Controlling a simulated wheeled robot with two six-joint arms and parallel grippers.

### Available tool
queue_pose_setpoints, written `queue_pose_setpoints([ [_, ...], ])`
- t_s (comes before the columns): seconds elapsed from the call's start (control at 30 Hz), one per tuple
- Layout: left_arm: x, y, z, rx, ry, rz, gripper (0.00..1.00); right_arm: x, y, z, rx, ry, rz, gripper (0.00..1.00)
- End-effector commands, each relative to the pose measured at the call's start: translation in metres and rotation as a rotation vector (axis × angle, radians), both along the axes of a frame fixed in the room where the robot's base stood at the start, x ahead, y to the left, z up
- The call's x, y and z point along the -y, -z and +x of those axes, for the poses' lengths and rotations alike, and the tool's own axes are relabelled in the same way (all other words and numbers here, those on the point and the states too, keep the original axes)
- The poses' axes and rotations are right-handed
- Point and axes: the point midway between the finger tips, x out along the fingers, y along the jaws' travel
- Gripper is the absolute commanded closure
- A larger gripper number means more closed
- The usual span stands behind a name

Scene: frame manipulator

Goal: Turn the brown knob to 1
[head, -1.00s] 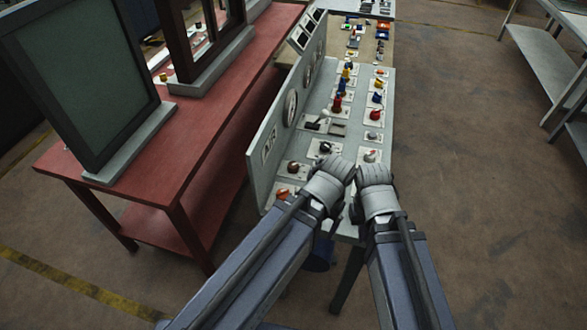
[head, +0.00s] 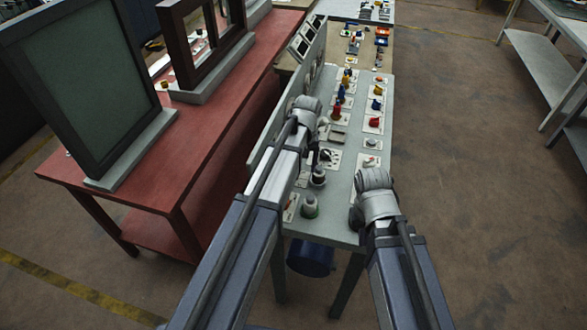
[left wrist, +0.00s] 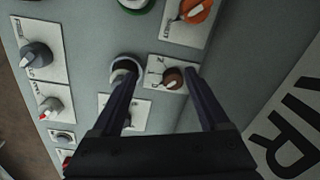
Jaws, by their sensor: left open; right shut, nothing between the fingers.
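In the left wrist view the brown knob (left wrist: 174,78) sits on a white plate with dark markings. Its pale pointer is turned toward the lower left of the picture. My left gripper (left wrist: 158,75) is open above the panel, its two dark fingers on either side of the knob, nearer on the right and apart from it. In the head view my left gripper (head: 316,122) is over the left part of the panel, and its arm hides the brown knob. My right gripper (head: 357,214) is shut and empty over the panel's near right corner.
A grey-white knob (left wrist: 124,66) lies by the left finger. An orange knob (left wrist: 196,10) and a dark grey knob (left wrist: 36,54) are nearby. The upright panel wall (left wrist: 290,115) is close on the right. A red table (head: 225,125) stands at left in the head view.

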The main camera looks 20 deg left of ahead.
Motion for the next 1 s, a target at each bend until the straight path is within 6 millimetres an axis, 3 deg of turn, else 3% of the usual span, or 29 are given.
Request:
queue_pose_setpoints([
  [0.03, -0.013, -0.002, 0.019, 0.003, -0.045, -0.003, 0.22, 0.0, -0.002, 0.0, 0.0, 0.0, 0.0, 1.0],
  [0.2, -0.033, -0.003, 0.038, 0.009, -0.126, -0.009, 0.22, 0.0, -0.003, 0.0, 0.0, 0.0, 0.0, 1.0],
  [0.57, -0.035, 0.004, 0.038, 0.01, -0.136, -0.008, 0.22, 0.0, 0.004, 0.0, 0.0, 0.0, 0.0, 1.0],
  [1.0, -0.037, 0.053, 0.037, 0.01, -0.135, -0.008, 0.22, 0.0, 0.052, 0.0, 0.0, 0.002, 0.0, 1.0],
])
